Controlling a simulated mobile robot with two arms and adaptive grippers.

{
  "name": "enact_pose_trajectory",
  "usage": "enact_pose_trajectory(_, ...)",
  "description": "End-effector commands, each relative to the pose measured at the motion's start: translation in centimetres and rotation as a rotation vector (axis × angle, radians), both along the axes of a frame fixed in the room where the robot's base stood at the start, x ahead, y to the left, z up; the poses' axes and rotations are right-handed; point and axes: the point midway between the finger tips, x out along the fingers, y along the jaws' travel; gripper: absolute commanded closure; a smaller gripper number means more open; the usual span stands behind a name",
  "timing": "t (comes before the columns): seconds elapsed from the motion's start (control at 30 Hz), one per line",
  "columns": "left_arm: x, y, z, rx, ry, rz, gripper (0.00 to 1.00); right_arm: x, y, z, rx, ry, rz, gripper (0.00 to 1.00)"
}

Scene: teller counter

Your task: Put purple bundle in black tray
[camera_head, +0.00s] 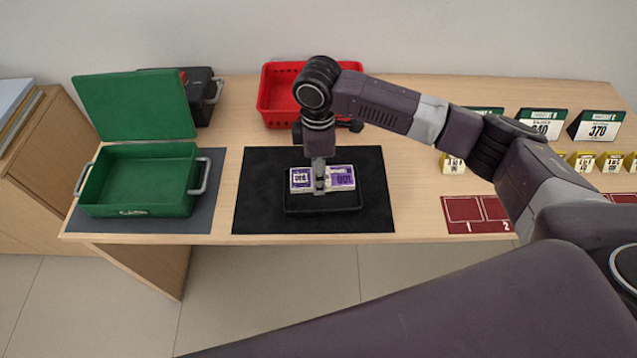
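The purple bundle (343,178) is a flat stack of purple and white notes. It lies over the black tray (322,208), which sits on a black mat (262,192) at the middle of the counter. My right gripper (319,188) points down at the middle of the bundle, with its fingers against the band. Whether the fingers grip the bundle or only touch it is too small to tell. Whether the bundle rests on the tray's floor or is held just above it is also unclear. My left gripper is not in view.
An open green cash box (140,185) stands on a grey mat at the left. A red basket (275,95) and a dark box (200,97) stand behind. Number cards (596,127) and a red numbered mat (465,212) are at the right, partly behind my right arm.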

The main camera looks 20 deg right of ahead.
Motion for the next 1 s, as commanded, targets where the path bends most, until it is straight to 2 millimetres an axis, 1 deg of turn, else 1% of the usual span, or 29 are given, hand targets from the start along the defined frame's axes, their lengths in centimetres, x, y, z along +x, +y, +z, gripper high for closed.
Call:
enact_pose_trajectory(0.17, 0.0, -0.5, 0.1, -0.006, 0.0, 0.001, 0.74, 0.0, 0.0, -1.5, 0.0, 0.0, -0.001, 0.83)
enact_pose_trajectory(0.3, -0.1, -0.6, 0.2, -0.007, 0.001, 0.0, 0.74, 0.0, 0.1, -3.7, 0.0, 0.001, 0.0, 0.83)
enact_pose_trajectory(0.4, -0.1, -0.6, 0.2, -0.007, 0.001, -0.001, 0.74, 0.0, 0.1, -4.8, 0.001, -0.001, 0.0, 0.83)
enact_pose_trajectory(0.5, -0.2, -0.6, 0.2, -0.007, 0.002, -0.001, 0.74, 0.0, 0.0, -5.1, 0.001, -0.001, 0.001, 0.83)
enact_pose_trajectory(0.83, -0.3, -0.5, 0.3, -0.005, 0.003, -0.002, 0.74, 0.0, 0.1, -5.4, 0.001, 0.0, -0.001, 0.83)
enact_pose_trajectory(0.87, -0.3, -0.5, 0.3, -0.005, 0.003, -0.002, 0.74, 0.0, 0.0, -5.4, 0.001, -0.001, -0.001, 0.54)
enact_pose_trajectory(1.0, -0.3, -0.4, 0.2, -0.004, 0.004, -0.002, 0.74, 0.0, 0.0, -5.4, 0.001, -0.001, 0.0, 0.4)
